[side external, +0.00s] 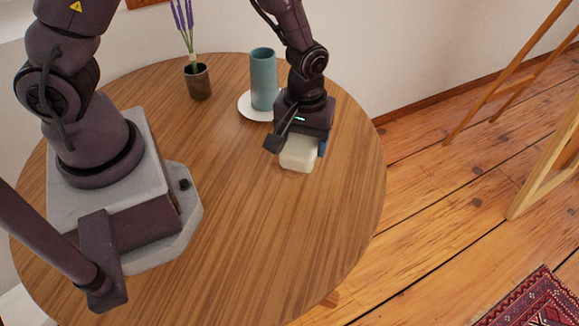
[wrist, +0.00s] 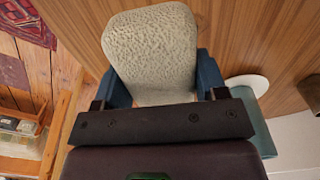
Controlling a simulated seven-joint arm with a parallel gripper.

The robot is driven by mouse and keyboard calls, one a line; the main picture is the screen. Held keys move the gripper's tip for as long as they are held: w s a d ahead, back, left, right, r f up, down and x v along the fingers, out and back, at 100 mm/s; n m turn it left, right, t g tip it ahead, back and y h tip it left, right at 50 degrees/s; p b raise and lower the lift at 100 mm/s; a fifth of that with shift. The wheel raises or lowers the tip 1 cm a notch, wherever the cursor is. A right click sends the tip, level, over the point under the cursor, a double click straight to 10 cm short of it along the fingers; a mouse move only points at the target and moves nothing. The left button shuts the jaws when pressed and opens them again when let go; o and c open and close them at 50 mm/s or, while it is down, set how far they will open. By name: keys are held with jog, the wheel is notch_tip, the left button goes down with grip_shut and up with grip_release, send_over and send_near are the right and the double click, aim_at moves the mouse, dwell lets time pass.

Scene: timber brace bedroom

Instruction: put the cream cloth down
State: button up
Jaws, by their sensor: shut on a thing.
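The cream cloth (side external: 299,155) is a pale, block-like folded piece with a textured surface. In the side external view it is under my gripper (side external: 297,149), toward the right part of the round wooden table (side external: 235,225). In the wrist view the cloth (wrist: 153,48) sits between the two blue fingertips of my gripper (wrist: 160,82). The gripper is shut on it from both sides. The cloth is on or just above the tabletop; I cannot tell which. The gripper hides its upper part in the side external view.
A teal cylinder (side external: 263,80) stands on a white saucer (side external: 246,108) just behind and left of my gripper. A dark pot (side external: 198,82) with lavender stands further left. The table's middle and front are clear. A wooden easel-like frame (side external: 545,160) stands on the floor at right.

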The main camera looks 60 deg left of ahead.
aim_at(308, 150)
jog(key=d, duration=0.2)
jog(key=s+d+m, duration=0.1)
jog(key=shift+s+d+r, duration=0.1)
jog(key=shift+d+r, duration=0.15)
jog(key=s+d, duration=0.3)
jog(key=s, duration=0.3)
jog(key=s+d, duration=0.4)
jog(key=s, duration=0.3)
jog(key=shift+n, duration=0.5)
jog(key=shift+w+a+f, duration=0.1)
jog(key=shift+f, duration=1.95)
jog(key=shift+a+f, duration=0.1)
jog(key=shift+f, duration=1.95)
jog(key=shift+f, duration=0.15)
jog(key=o, duration=0.9)
